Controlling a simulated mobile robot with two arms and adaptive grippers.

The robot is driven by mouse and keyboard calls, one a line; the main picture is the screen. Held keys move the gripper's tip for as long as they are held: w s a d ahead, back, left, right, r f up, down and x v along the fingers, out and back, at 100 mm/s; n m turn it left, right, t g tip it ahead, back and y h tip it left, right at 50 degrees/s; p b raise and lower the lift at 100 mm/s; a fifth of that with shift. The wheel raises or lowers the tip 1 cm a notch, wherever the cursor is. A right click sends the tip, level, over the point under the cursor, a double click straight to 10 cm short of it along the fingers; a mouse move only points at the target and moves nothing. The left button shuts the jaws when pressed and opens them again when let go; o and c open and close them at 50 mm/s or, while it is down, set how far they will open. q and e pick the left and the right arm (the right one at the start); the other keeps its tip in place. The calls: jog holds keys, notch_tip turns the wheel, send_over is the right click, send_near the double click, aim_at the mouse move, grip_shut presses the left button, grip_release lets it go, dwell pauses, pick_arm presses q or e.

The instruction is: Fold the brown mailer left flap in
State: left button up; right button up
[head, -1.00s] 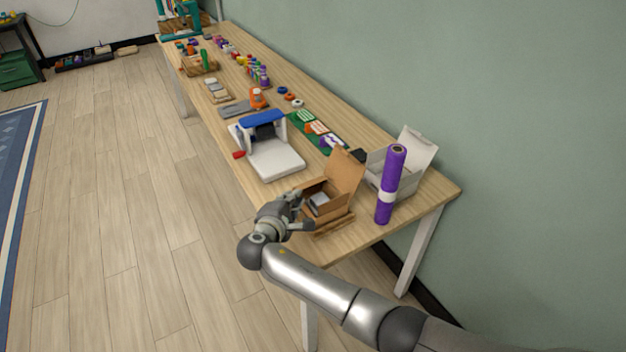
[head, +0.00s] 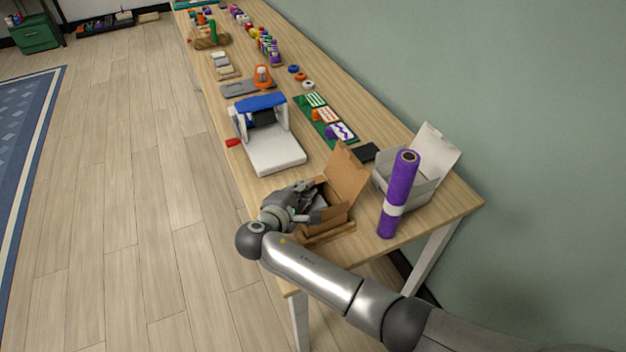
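The brown mailer (head: 338,219) is an open cardboard box near the table's near end, with its lid (head: 347,175) standing up at the back right. A front flap (head: 328,233) lies folded out low at its near side. Something grey sits inside the box. My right gripper (head: 311,202) is at the left side of the mailer, its fingers apart at the box's left edge. The left flap is hidden behind the gripper, and I cannot tell whether the fingers touch it. My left gripper is out of view.
A purple roll (head: 399,190) stands upright right of the mailer, before an open white box (head: 425,190). A white and blue machine (head: 275,150) stands behind it on the left. A black pad (head: 366,152) and green board (head: 322,117) lie further back.

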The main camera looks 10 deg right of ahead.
jog(key=shift+w+d+f, duration=0.1)
jog(key=shift+w, duration=0.1)
jog(key=shift+s, duration=0.1)
grip_shut()
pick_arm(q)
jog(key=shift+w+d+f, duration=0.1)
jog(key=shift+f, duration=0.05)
pick_arm(e)
jog(key=shift+f+b, duration=0.25)
jog(key=shift+b, duration=0.25)
jog(key=shift+s+f+m+t+b, duration=0.1)
jog(key=shift+m+t+b, duration=0.3)
jog(key=shift+t+b, duration=0.15)
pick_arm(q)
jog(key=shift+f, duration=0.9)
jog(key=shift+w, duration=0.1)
pick_arm(e)
jog(key=shift+c, duration=0.9)
grip_release()
